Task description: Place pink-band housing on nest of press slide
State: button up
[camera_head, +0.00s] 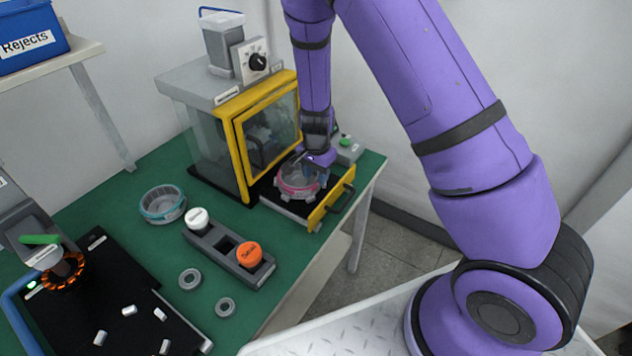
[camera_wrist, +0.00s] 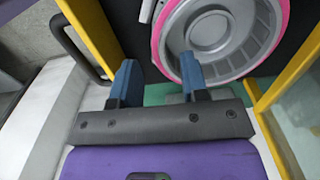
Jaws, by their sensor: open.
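The pink-band housing (camera_head: 298,179) sits on the pulled-out press slide (camera_head: 288,207) in front of the press. The nest under it is hidden. In the wrist view the housing (camera_wrist: 225,35) shows as a round grey shell with a pink band around its rim. My gripper (camera_wrist: 158,72) is open. One blue finger overlaps the housing's near wall in that view, the other is outside it; I cannot tell whether either touches. In the head view my gripper (camera_head: 312,158) is at the housing's back right, partly hidden by my wrist.
The press (camera_head: 215,130) has a yellow-framed clear guard beside the slide. The slide's yellow front with black handle (camera_head: 332,205) faces right. A teal-band housing (camera_head: 163,204), a holder with white and orange-capped items (camera_head: 228,254) and two grey rings stand on the green table.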

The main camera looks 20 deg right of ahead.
jog(key=s+d+r+n+t+y, duration=0.1)
jog(key=s+r+n, duration=0.15)
jog(key=r, duration=0.75)
jog(key=s+d+r+n+y, duration=0.1)
jog(key=s+r, duration=0.3)
jog(key=r, duration=0.6)
jog(key=s+d+r+n+t, duration=0.15)
jog(key=s+r, duration=0.25)
jog(key=r, duration=0.6)
jog(key=s+d+r+n+t+h, duration=0.1)
jog(key=s+r+n, duration=0.2)
jog(key=s, duration=0.6)
jog(key=s+d+r+n+t+h, duration=0.1)
jog(key=s+d+r+n, duration=0.1)
jog(key=s+r, duration=0.5)
jog(key=s, duration=0.3)
jog(key=shift+d+r+n, duration=0.2)
jog(key=shift+r+n, duration=0.15)
jog(key=shift+n, duration=0.05)
